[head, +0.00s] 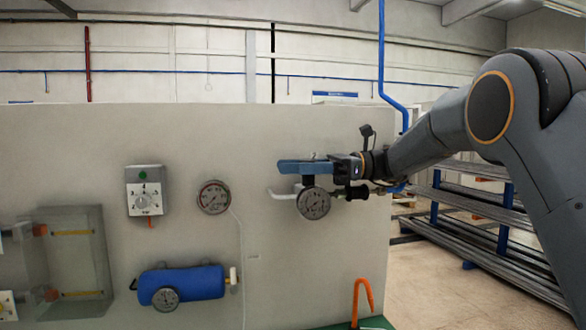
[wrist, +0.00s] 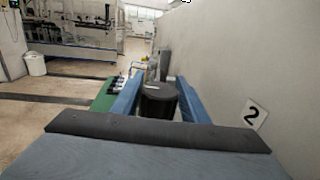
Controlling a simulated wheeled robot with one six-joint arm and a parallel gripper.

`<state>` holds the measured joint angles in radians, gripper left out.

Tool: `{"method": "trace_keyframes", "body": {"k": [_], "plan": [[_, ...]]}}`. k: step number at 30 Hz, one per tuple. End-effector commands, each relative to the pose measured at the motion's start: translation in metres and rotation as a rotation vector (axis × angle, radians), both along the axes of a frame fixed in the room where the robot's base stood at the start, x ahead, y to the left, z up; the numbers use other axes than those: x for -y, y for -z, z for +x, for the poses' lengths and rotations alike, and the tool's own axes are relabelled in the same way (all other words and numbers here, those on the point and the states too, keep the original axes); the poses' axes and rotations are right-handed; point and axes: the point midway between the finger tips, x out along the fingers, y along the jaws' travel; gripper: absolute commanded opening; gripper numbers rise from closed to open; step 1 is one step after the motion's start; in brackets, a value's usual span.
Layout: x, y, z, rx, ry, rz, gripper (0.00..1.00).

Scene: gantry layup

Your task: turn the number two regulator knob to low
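My gripper (head: 305,167) is at the wall panel in the head view, its blue fingers pointing left. In the wrist view the two blue fingers (wrist: 160,92) are parted, with a dark round knob (wrist: 158,101) between them. A narrow gap seems to show beside the knob, so the fingers look around it and not clamped on it. A label with a 2 (wrist: 251,114) is on the wall to the right of the knob. In the head view the gauge (head: 313,203) of this regulator hangs just below the fingers. The knob's pointer and any low marking are not visible.
Left on the panel are another gauge (head: 214,197), a grey dial box (head: 147,191), a blue cylinder (head: 182,285) and a clear box (head: 72,262). An orange hook (head: 361,300) rises below. Racks of metal bars (head: 480,205) stand at right.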

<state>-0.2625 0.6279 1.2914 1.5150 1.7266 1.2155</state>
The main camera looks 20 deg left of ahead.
Motion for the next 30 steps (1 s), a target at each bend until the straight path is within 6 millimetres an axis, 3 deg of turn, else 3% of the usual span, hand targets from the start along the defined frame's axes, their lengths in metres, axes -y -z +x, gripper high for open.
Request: {"method": "trace_keyframes", "body": {"k": [11,24,30], "plan": [[-0.001,-0.008,0.0,0.0,-0.002,-0.001,0.4],[0.0,-0.082,0.001,0.002,-0.001,0.0,0.4],[0.0,-0.098,0.001,0.0,-0.001,0.0,0.4]]}}
